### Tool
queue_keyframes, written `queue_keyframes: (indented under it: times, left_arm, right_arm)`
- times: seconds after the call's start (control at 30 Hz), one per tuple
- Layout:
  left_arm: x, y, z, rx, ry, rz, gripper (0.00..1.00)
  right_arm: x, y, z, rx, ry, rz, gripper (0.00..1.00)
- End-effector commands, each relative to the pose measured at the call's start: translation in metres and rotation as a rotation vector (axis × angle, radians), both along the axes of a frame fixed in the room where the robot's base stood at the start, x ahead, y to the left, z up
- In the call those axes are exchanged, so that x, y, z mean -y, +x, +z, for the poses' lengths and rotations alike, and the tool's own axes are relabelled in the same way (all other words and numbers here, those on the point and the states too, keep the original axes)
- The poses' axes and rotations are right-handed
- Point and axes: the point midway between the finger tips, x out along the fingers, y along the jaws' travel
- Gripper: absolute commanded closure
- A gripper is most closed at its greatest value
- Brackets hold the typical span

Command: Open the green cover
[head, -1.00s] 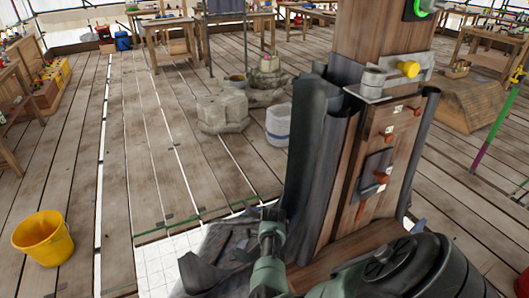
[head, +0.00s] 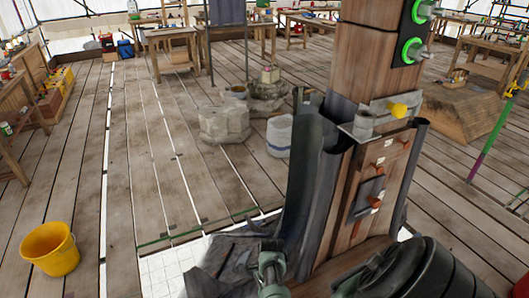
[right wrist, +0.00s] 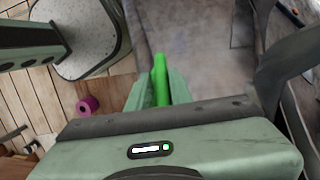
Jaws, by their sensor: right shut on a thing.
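A bright green piece (right wrist: 160,78), which may be the green cover, sits between the fingers of my right gripper (right wrist: 161,88) in the right wrist view. The gripper is shut on it. Only a narrow strip of it shows, so I cannot tell whether it is open or closed. The head view does not show this piece or the right fingers. A grey-green part that looks like my left gripper (head: 271,262) is low in the head view, left of the wooden post (head: 370,60). Its fingers are not clear.
The post carries green-ringed fittings (head: 412,50), a yellow knob (head: 398,110) and a panel with small red-brown knobs (head: 378,162). Dark curved sheets (head: 305,165) flank it. A yellow bucket (head: 50,250) stands at left. Plank floor (head: 80,160) is open there. A pink roll (right wrist: 88,105) lies on planks.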

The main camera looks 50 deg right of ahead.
Motion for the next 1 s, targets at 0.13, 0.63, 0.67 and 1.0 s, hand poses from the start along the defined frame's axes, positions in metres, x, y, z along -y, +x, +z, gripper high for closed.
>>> queue_keyframes:
  times: [0.13, 0.63, 0.67, 1.0]
  left_arm:
    - [0.0, 0.0, 0.001, 0.0, 0.0, 0.0, 0.42]
    - [0.0, 0.0, 0.0, 0.0, 0.0, 0.0, 0.42]
    - [0.0, 0.0, 0.0, 0.0, 0.0, 0.0, 0.42]
    - [0.0, 0.0, 0.003, 0.0, 0.0, 0.0, 0.42]
  right_arm:
    - [0.006, 0.004, 0.003, 0.012, -0.013, 0.004, 1.0]
    - [0.003, 0.002, 0.001, 0.006, -0.007, 0.001, 0.62]
    - [0.003, 0.001, 0.001, 0.005, -0.006, 0.001, 0.62]
    - [0.01, 0.005, 0.034, 0.007, -0.008, 0.002, 0.62]
